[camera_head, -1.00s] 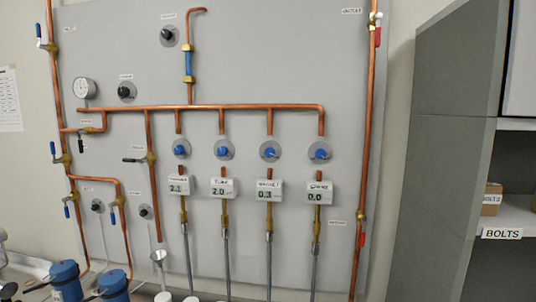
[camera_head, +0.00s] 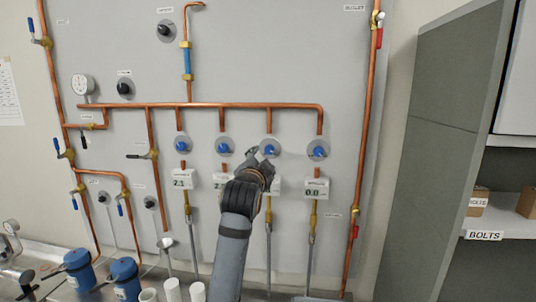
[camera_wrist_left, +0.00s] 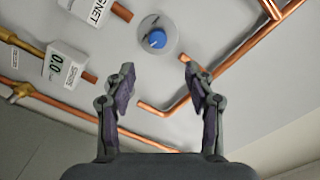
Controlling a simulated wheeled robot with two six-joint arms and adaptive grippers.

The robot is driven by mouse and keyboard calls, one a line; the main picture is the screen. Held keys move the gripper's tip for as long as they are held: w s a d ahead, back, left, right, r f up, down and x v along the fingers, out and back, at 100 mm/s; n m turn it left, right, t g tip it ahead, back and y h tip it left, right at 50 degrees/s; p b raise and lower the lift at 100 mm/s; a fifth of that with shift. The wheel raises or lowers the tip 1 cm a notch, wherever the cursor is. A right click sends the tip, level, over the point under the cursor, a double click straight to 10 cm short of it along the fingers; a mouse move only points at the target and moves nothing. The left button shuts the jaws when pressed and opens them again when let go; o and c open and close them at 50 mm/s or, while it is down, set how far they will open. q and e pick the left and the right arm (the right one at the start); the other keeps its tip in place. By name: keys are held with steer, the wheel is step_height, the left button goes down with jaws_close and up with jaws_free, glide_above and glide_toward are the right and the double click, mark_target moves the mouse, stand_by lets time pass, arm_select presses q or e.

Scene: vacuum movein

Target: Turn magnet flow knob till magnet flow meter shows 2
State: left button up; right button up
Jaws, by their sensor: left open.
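The magnet flow knob (camera_head: 269,147) is a blue knob on a round grey plate, third from the left in the row. It also shows in the left wrist view (camera_wrist_left: 157,39), ahead of the open fingers and centred between them. My left gripper (camera_head: 261,155) is open, just below and in front of this knob; its fingers (camera_wrist_left: 159,67) hold nothing. The magnet flow meter (camera_head: 277,186) is mostly hidden behind my gripper. Its "MAGNET" lettering partly shows in the wrist view (camera_wrist_left: 95,10), but its reading is not visible. My right gripper is not in view.
Other blue knobs (camera_head: 224,146) (camera_head: 318,149) sit close on both sides. Copper pipe (camera_head: 200,106) runs above the row. The neighbouring right meter (camera_head: 316,188) reads 0.0. Blue canisters (camera_head: 125,278) and white cups stand at the lower left; a shelf unit is at right.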

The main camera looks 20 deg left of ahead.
mark_target(269, 151)
arm_select(q)
steer(key=p+x, duration=0.5)
steer(key=x, duration=0.5)
steer(key=shift+w, duration=0.15)
steer(key=shift+w+f+p, duration=0.2)
steer(key=shift+w+p, duration=0.15)
steer(key=shift+w, duration=0.05)
jaws_close()
steer(key=shift+n, duration=0.3)
